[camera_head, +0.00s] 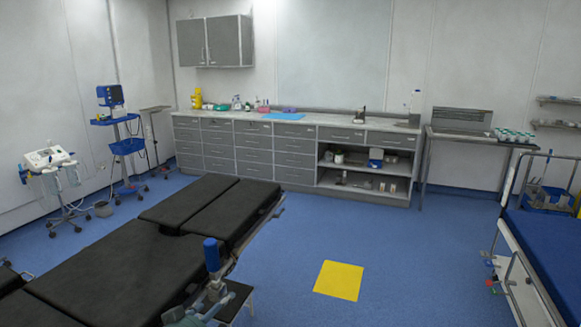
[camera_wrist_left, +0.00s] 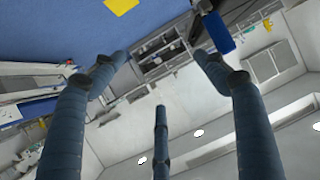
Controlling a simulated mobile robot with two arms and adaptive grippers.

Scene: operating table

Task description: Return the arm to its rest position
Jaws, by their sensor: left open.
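My left gripper (camera_wrist_left: 160,72) shows in the left wrist view with its dark blue-grey jointed fingers spread wide and nothing between them. One finger rises at the left, one at the right, and a third stands in the middle. The room appears upside down behind them, with the floor at the top. I cannot make out this gripper clearly in the head view. My right gripper is in neither view.
A black operating table (camera_head: 125,262) fills the lower left. A blue-topped handle (camera_head: 212,255) stands at its side and also shows near the right finger (camera_wrist_left: 218,32). A blue-topped bed (camera_head: 545,245) stands right. Floor around the yellow square (camera_head: 339,280) is clear.

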